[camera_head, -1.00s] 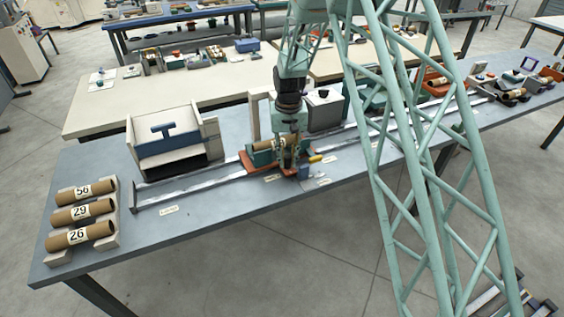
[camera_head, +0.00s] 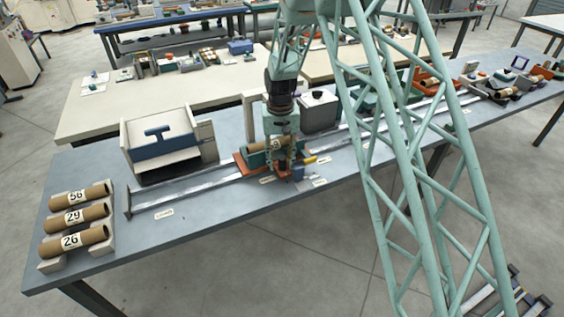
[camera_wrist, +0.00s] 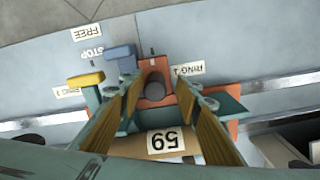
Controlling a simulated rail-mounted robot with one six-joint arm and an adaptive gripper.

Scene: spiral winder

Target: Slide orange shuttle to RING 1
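My gripper (camera_head: 287,170) is at the shuttle's front side. In the wrist view its two fingers (camera_wrist: 157,87) stand apart on either side of the knob, with gaps visible. The RING 1 label (camera_wrist: 188,69) lies beside the front plate, right in the wrist view. A yellow-topped lever (camera_wrist: 86,79) and a blue-topped post (camera_wrist: 119,52) stand to the left.
STOP (camera_wrist: 90,53) and FREE (camera_wrist: 87,33) labels lie near the lever. The rail (camera_head: 190,187) runs left to an end stop (camera_head: 127,202) near the LOAD label (camera_head: 164,214). A white-and-blue box (camera_head: 167,143) stands behind the rail. Several numbered tubes (camera_head: 77,217) rest on a rack at the left.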

